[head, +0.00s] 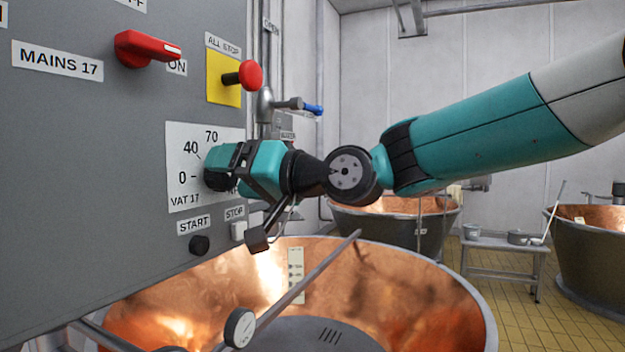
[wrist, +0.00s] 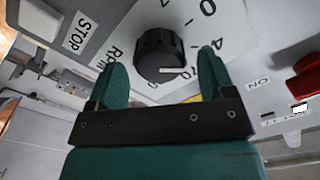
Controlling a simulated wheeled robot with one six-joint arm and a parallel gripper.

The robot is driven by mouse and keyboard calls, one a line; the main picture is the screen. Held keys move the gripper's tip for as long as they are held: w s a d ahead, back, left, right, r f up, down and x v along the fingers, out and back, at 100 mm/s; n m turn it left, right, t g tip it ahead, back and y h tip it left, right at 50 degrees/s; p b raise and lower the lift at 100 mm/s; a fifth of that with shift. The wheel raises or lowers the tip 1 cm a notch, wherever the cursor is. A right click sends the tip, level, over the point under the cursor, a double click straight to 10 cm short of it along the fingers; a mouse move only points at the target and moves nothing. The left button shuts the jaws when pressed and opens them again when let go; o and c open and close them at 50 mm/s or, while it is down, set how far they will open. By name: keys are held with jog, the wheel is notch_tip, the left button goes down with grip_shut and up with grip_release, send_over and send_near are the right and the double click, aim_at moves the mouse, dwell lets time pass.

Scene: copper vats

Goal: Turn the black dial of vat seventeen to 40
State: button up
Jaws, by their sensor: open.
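The black dial (wrist: 158,54) sits on the white VAT 17 scale plate (head: 180,150), which reads 0, 40 and 70. In the head view my gripper mostly hides the dial. My gripper (head: 219,170) is open at the plate. In the wrist view the dial lies between the two fingers of my gripper (wrist: 162,60), with visible space on both sides; I cannot tell how far the fingertips reach around it. The dial's white pointer line points right, towards the right finger. That finger covers part of the scale, so the exact reading is unclear.
On the grey panel are the red MAINS 17 handle (head: 147,49), the red ALL STOP button (head: 250,74), the black START button (head: 199,245) and the pale STOP button (head: 238,231). A blue-handled valve (head: 312,109) stands behind. A copper vat (head: 470,300) lies below.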

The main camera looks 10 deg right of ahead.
jog(key=b+v, duration=0.5)
jog(key=v, duration=1.1)
jog(key=shift+b, duration=0.3)
jog(key=shift+s+f, duration=0.1)
jog(key=w+d+f+m+g+h, duration=0.1)
jog(key=d+f+h, duration=0.1)
jog(key=f, duration=0.4)
jog(key=w+d+f+m+h, duration=0.1)
jog(key=w+f+h, duration=0.15)
jog(key=f, duration=0.35)
jog(key=d+f+m+g+h, duration=0.1)
jog(key=d+f+h, duration=0.15)
jog(key=f, duration=0.45)
jog(key=s+d+f+g+h, duration=0.3)
jog(key=s+d+f+h, duration=0.15)
jog(key=f, duration=0.45)
jog(key=s+d+f+g+h, duration=0.3)
jog(key=s+d+f, duration=0.2)
jog(key=f, duration=0.5)
jog(key=s+a+r+n+g+y, duration=0.3)
jog(key=s+a+r+n, duration=0.3)
jog(key=s+a, duration=0.5)
notch_tip(320, 180, up, 2)
jog(key=a+y, duration=0.1)
jog(key=a, duration=0.1)
jog(key=shift+s+a, duration=0.15)
jog(key=shift+a, duration=0.25)
